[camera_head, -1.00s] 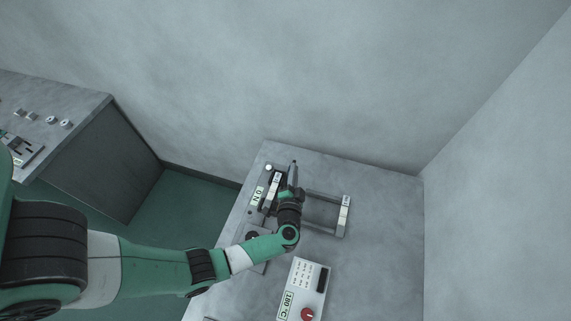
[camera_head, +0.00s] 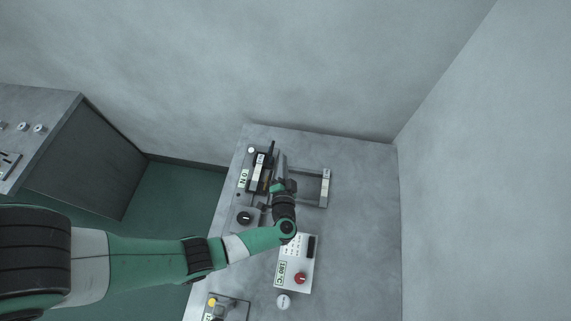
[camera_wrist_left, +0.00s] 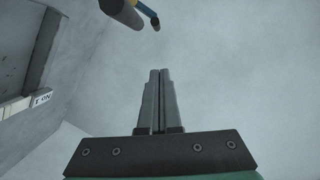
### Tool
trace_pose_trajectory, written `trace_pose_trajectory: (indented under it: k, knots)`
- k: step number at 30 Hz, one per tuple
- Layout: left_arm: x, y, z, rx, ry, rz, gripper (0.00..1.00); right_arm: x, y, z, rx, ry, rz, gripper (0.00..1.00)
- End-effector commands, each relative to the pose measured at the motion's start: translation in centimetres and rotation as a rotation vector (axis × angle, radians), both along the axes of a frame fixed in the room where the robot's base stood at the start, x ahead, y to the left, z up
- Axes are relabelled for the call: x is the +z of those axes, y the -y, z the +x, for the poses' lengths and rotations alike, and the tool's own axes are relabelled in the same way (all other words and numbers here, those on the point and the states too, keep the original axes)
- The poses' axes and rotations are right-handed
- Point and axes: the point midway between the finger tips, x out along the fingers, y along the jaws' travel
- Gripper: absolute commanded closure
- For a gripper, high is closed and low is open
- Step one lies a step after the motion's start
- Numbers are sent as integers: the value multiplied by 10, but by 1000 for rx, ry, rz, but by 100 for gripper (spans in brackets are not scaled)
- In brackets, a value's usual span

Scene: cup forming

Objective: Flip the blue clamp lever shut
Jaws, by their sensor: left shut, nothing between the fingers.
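The blue clamp lever (camera_wrist_left: 146,9) shows at the top edge of the left wrist view, with a dark tip and a grey cylinder (camera_wrist_left: 122,10) beside it. Only part of it shows there, and I cannot make out its blue in the head view. My left gripper (camera_head: 281,162) is over the back of the bench, just right of a dark fixture (camera_head: 262,168). Its fingers (camera_wrist_left: 155,80) are shut together and empty, apart from the lever in the wrist picture. My right gripper is not in view.
The grey bench (camera_head: 360,220) has free room on its right. A metal frame (camera_head: 325,188) stands right of the gripper. A control box with a red knob (camera_head: 300,278) and a black knob (camera_head: 245,217) sit nearer. Walls rise behind and right.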

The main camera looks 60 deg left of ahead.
Motion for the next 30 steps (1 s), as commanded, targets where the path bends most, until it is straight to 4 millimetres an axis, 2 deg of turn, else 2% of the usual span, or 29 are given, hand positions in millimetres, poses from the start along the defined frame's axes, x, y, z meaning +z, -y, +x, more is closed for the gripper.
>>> trace_pose_trajectory:
  k: [3,7,11,19,23,26,28,30]
  knots:
    - [6,23,-13,-5,0,0,100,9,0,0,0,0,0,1]
    - [7,38,-22,-3,1,-1,100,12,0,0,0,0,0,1]
    - [7,45,-27,0,1,-1,100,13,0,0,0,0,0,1]
    - [7,45,-27,2,1,0,100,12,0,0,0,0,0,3]
    - [7,45,-27,5,28,-17,100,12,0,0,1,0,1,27]
    - [4,51,-19,-20,111,-85,100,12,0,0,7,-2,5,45]
    - [5,62,-4,-85,205,-159,100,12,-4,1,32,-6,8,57]
    - [15,82,20,-195,333,-251,100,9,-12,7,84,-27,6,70]
